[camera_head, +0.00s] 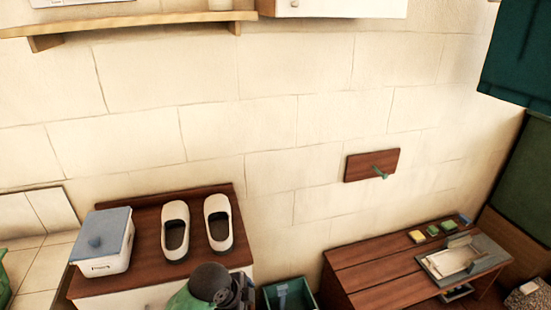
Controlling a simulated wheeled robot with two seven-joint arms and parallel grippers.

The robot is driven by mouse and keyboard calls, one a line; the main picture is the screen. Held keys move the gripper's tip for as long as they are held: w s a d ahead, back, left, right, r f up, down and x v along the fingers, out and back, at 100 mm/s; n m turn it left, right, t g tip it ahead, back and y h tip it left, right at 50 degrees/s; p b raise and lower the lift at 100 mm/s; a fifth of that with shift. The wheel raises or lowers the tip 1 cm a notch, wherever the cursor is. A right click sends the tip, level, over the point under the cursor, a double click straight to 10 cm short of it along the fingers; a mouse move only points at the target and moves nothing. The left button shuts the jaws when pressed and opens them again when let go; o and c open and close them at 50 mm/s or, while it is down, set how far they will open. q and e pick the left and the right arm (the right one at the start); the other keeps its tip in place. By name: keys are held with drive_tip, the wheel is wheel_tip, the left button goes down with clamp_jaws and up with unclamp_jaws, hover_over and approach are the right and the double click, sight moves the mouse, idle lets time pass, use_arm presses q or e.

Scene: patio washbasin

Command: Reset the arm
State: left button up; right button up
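Neither of my grippers can be made out in the head view. A dark rounded part with a green piece and black machinery shows at the bottom edge, left of centre. It looks like part of an arm, but no fingers are visible on it. It stands in front of the wooden-topped cabinet (140,222) and hides part of its white front.
A white box with a blue-grey lid (103,240) and two white shoes (175,231) (218,222) stand on the cabinet. A green bin (305,286) stands on the floor. A wooden table (370,262) holds a basin (455,262) and small coloured blocks (433,230).

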use_arm(q)
drive_tip(key=s+a+f+n+y, duration=0.2)
drive_tip(key=s+a+f+n, duration=0.3)
drive_tip(key=s+a+n, duration=0.3)
drive_tip(key=s+a+f+n+y, duration=0.2)
drive_tip(key=s+a+f+n, duration=0.2)
drive_tip(key=s+a+n, duration=0.55)
drive_tip(key=w+d+f+m, duration=0.1)
drive_tip(key=d+f, duration=0.1)
drive_tip(key=f, duration=1)
drive_tip(key=d+f+m, duration=0.1)
drive_tip(key=d+f, duration=0.2)
drive_tip(key=f, duration=1)
drive_tip(key=s+f, duration=0.4)
drive_tip(key=f, duration=0.7)
drive_tip(key=s+f+g, duration=0.1)
drive_tip(key=s+f, duration=0.3)
drive_tip(key=f, duration=0.8)
drive_tip(key=shift+s+f, duration=0.15)
drive_tip(key=shift+f, duration=0.05)
use_arm(e)
drive_tip(key=shift+w+d+r, duration=0.2)
drive_tip(key=shift+d+r, duration=0.35)
